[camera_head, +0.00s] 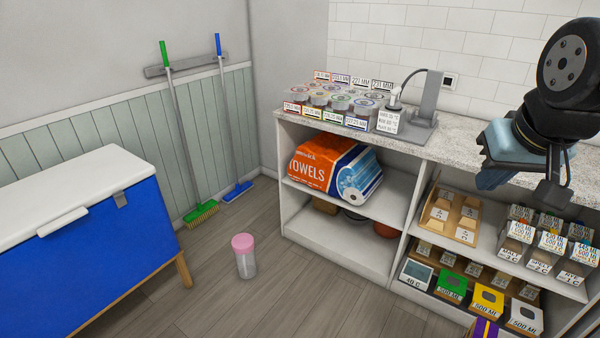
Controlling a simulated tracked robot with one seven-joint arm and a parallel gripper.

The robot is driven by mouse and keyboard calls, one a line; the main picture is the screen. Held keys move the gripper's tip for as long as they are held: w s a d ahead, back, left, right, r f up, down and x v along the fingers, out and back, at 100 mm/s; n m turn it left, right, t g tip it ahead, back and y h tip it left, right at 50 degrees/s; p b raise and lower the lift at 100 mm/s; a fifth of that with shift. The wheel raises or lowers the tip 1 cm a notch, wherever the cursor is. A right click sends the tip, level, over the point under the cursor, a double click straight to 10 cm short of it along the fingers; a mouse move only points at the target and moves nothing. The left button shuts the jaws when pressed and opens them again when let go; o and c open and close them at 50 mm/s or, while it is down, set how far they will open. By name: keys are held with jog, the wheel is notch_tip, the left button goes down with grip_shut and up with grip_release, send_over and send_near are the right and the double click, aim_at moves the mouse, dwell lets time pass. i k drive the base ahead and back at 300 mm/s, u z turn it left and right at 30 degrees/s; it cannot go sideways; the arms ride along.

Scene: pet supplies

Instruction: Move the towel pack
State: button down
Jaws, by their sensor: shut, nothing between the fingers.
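The towel pack (322,165) is an orange, white and blue package marked "TOWELS". It lies on the upper shelf of the left bay, under the stone countertop, with its printed face towards the open front. My gripper (553,200) is at the far right of the view, at the end of my dark arm, in front of the right bay. It is well apart from the towel pack, shut and empty.
The shelf (392,205) is bare right of the pack. Jars (340,102) and a scale-like device (425,110) stand on the countertop (470,145). Boxes fill the right bay. A pink-lidded container (244,258) stands on the floor near the blue chest (90,250).

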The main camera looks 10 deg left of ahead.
aim_at(342, 168)
jog(key=u, duration=0.45)
jog(key=i, duration=1.25)
jog(key=u, duration=0.65)
jog(key=i, duration=0.45)
jog(key=u, duration=0.15)
jog(key=k, duration=0.9)
jog(key=u, duration=0.2)
jog(key=i, duration=0.9)
jog(key=z, duration=0.1)
